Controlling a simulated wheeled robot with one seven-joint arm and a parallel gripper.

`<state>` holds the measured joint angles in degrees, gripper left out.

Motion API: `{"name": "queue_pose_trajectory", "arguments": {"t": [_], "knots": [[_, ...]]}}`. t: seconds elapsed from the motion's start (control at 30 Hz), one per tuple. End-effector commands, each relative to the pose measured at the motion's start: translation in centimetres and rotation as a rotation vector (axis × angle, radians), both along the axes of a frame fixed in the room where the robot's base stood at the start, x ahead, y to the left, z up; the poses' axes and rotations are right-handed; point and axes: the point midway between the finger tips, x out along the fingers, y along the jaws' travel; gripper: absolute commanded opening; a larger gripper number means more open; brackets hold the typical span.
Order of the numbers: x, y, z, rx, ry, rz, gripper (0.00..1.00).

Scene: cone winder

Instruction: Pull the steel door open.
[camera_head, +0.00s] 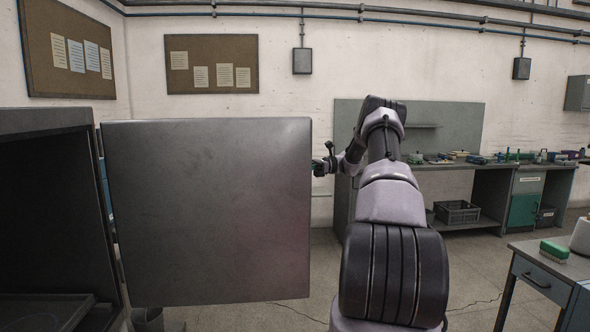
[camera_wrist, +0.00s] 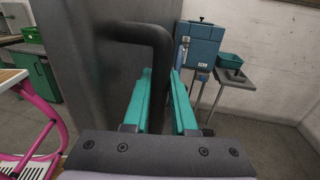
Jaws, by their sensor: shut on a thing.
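The steel door (camera_head: 208,212) is a flat grey panel, swung wide open on its left-hand hinges beside the dark cabinet (camera_head: 40,215). The open cabinet inside shows at the left of the head view. In the wrist view the door (camera_wrist: 100,75) stands upright just past the fingers, with a dark bent bar handle (camera_wrist: 150,32) on it. My gripper (camera_wrist: 164,98) has teal fingers, shut on the handle between them. In the head view my gripper (camera_head: 322,165) is at the door's right edge, partly hidden by the door and my arm.
A grey workbench (camera_head: 480,172) with small items stands along the back wall, with a crate (camera_head: 457,212) below. A table (camera_head: 560,277) with a green brush is at the right. The wrist view shows a blue box (camera_wrist: 198,50) on a stand and a pink frame (camera_wrist: 42,110).

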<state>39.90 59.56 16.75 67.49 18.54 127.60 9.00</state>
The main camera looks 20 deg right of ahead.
Motion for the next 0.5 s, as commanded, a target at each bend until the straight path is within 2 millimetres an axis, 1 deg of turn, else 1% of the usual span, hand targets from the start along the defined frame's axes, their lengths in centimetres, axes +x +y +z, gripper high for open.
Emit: {"name": "queue_pose_trajectory", "arguments": {"t": [0.17,0.2,0.5], "knots": [[0.0,0.02,0.01,0.0,0.0,0.001,0.0],[0.0,0.02,0.0,0.0,0.0,0.001,0.36],[0.0,-0.02,0.0,0.0,0.0,0.0,0.37]]}}
